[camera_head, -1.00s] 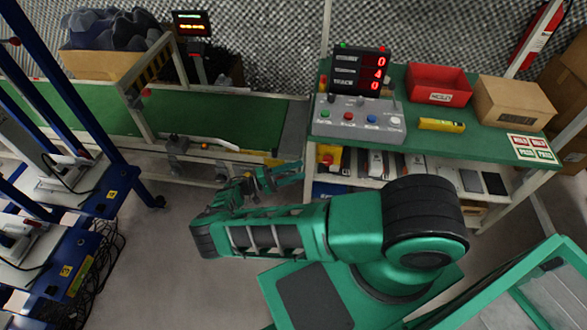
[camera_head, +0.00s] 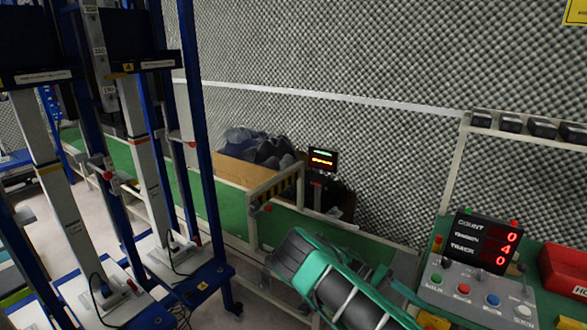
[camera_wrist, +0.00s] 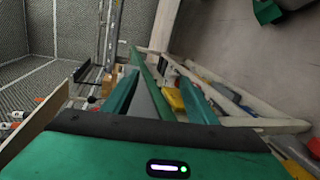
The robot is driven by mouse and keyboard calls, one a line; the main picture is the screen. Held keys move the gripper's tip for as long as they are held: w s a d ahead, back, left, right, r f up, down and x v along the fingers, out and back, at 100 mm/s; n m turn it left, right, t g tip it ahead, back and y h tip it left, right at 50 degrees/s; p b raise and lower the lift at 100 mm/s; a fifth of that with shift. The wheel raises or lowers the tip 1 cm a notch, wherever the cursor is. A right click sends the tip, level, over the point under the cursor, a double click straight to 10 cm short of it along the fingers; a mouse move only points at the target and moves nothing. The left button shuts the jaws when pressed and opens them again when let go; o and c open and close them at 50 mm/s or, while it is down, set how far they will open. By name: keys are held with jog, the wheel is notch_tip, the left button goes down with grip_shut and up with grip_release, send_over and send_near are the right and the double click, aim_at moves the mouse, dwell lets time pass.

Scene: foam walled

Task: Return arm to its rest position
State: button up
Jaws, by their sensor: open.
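My green and black arm (camera_head: 345,285) shows at the lower middle of the head view, in front of the conveyor's end. My gripper (camera_wrist: 160,100) shows in the wrist view with its two teal fingers spread apart. Nothing is seen held between them. In the head view the fingers are mostly hidden behind the arm link and cannot be made out clearly.
A blue-framed rack (camera_head: 188,120) stands at the left. A green conveyor (camera_head: 232,219) runs behind the arm, with a cardboard box (camera_head: 236,172) of dark items beyond. A control box (camera_head: 470,292) and red bin (camera_head: 566,268) are at the right. A foam wall (camera_head: 350,50) closes the back.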

jog(key=s+d+r+t+y, duration=0.15)
jog(key=s+r+y, duration=0.25)
jog(key=r, duration=0.4)
jog(key=s+d+r+m+y, duration=0.1)
jog(key=s+d+r+y, duration=0.2)
jog(key=s+r, duration=0.35)
jog(key=s+d+r+t+y, duration=0.1)
jog(key=s+d+r+y, duration=0.2)
jog(key=r, duration=0.6)
jog(key=s+a+r+t+y, duration=0.1)
jog(key=s+r+t, duration=0.2)
jog(key=s, duration=0.6)
jog(key=s+a+r+t+y, duration=0.1)
jog(key=s+a+r+t, duration=0.1)
jog(key=s+r, duration=0.4)
jog(key=shift+s+r+n+t, duration=0.25)
jog(key=shift+s+t, duration=0.5)
jog(key=shift+s, duration=1.1)
jog(key=shift+f, duration=0.1)
